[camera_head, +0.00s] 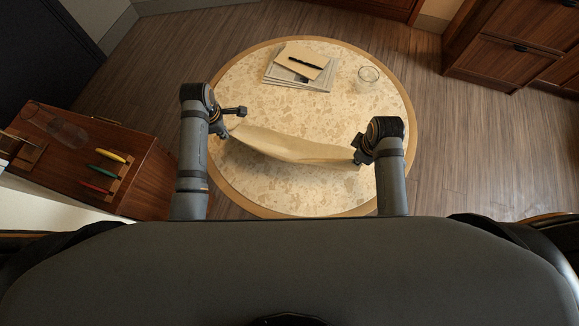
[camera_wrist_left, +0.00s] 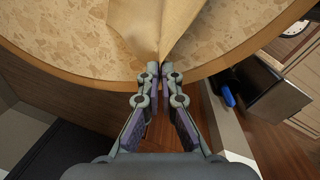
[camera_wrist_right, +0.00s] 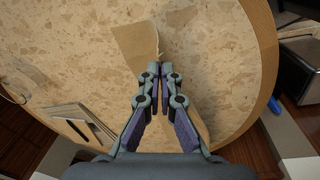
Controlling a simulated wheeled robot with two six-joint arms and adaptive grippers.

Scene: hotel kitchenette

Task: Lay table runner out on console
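The table runner (camera_head: 290,146) is a long beige cloth. It hangs in a shallow sag between my two grippers over a round speckled table (camera_head: 340,195) with a wooden rim. My left gripper (camera_head: 234,121) is shut on its left end; the left wrist view shows the cloth (camera_wrist_left: 155,25) gathered between the fingertips. My right gripper (camera_head: 357,152) is shut on the other end, whose cloth (camera_wrist_right: 135,45) shows at the fingertips in the right wrist view. I cannot tell whether the sagging middle touches the tabletop. Which furniture is the console is not clear.
Papers (camera_head: 285,74) with a notebook (camera_head: 307,56) and black pen lie at the table's back; a clear glass (camera_head: 368,75) stands to their right. A wooden cabinet (camera_head: 150,180) at left holds glassware and coloured-handled items. Drawers (camera_head: 505,65) stand at back right.

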